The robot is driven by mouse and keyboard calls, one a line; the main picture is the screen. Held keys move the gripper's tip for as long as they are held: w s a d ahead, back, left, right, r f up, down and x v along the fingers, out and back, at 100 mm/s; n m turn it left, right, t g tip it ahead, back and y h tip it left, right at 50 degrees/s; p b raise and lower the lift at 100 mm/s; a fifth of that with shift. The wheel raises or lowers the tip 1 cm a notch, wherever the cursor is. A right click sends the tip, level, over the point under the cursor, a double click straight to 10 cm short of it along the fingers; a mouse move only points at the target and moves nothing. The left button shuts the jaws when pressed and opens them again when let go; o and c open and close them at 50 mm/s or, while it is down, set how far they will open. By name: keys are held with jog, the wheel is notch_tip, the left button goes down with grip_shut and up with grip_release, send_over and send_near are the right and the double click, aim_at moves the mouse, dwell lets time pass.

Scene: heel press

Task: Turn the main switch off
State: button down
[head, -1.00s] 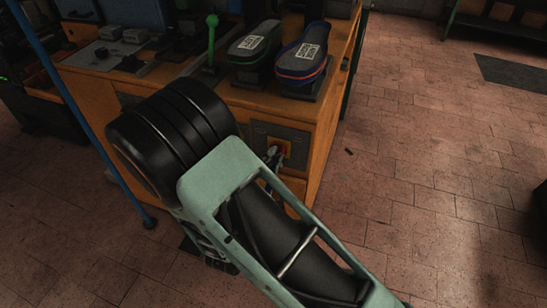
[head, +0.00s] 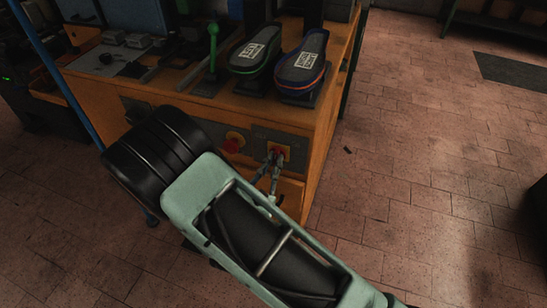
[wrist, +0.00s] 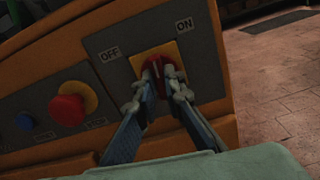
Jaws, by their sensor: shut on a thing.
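The main switch is a red knob (wrist: 164,75) on a yellow plate (wrist: 142,63), set in a grey panel marked OFF at left and ON at right. The knob also shows small in the head view (head: 278,153). My gripper (wrist: 160,90) is shut on the knob, with one finger on each side. It also shows in the head view (head: 273,160), at the bench front. The fingers cover part of the knob, so I cannot tell exactly which mark it points to.
A red mushroom button (wrist: 68,108) on a yellow base and a blue button (wrist: 25,122) sit left of the switch. Above, the orange bench (head: 330,110) carries two shoe-shaped pieces (head: 302,68) and a green-knobbed lever (head: 213,55). The tiled floor at right is mostly clear.

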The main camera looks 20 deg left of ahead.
jog(key=n+p, duration=0.3)
jog(key=n, duration=0.2)
jog(key=shift+r+n, duration=0.15)
jog(key=shift+n, duration=0.15)
jog(key=shift+n+p, duration=1.1)
jog(key=shift+n, duration=1.1)
jog(key=c, duration=2)
grip_release()
jog(key=s, duration=1.2)
jog(key=shift+a, duration=0.4)
